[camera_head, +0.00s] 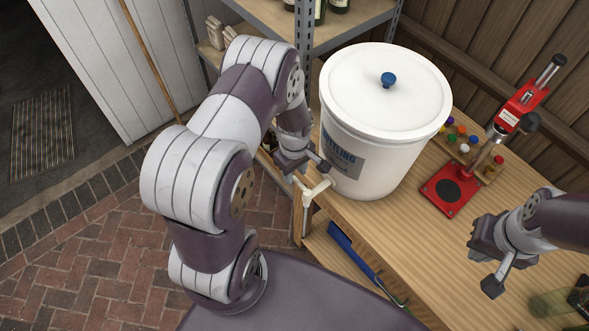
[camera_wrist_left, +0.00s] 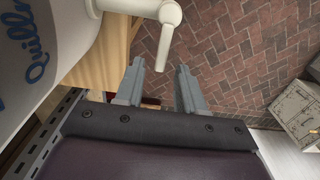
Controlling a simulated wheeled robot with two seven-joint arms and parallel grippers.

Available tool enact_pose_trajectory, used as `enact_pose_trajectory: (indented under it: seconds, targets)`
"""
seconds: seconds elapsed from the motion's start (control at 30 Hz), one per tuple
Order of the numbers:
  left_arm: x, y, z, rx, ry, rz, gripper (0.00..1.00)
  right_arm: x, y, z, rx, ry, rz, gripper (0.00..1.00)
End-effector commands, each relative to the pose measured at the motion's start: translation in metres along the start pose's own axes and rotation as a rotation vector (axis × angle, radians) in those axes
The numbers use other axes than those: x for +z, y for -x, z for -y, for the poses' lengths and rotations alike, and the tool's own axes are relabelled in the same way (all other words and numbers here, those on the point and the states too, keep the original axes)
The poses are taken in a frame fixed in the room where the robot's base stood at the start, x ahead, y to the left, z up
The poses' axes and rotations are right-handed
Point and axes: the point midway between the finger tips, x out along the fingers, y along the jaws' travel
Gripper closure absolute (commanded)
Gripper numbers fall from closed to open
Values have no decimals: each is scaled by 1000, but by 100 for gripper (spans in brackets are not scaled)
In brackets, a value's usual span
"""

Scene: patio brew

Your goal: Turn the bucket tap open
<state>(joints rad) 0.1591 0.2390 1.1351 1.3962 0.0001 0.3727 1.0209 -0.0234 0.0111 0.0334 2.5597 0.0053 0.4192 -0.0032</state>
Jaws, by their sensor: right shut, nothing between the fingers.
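The white lidded bucket (camera_head: 375,130) stands on the wooden bench. Its cream tap (camera_head: 317,191) sticks out low on the front, over the bench edge. In the left wrist view the tap (camera_wrist_left: 168,14) is at the top, with a tapered arm pointing down the picture. My left gripper (camera_head: 308,172) is close beside the tap. Its two fingers are apart in the left wrist view (camera_wrist_left: 159,72), with the end of the tapered arm showing between their tips; contact cannot be told. My right gripper (camera_head: 482,255) is shut and empty over the bench at the right.
A red bottle capper (camera_head: 452,190) and a tray of colored caps (camera_head: 486,168) stand right of the bucket. A green bottle (camera_head: 553,303) is at the lower right. A blue object (camera_head: 352,250) lies below the bench top. A metal shelf (camera_head: 268,12) stands behind.

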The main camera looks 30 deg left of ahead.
Motion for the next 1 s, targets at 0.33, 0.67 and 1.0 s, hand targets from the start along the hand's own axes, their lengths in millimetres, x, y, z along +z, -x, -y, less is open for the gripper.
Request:
enact_pose_trajectory:
  seconds: [0.33,0.67,1.0]
  targets:
    - [0,-18,0,1,-1,-1,62,0,3,0,0,0,0,100]
    - [0,-17,0,1,-2,-1,100,0,3,0,0,0,0,100]
    - [0,-16,2,1,53,0,100,0,4,0,0,0,0,100]
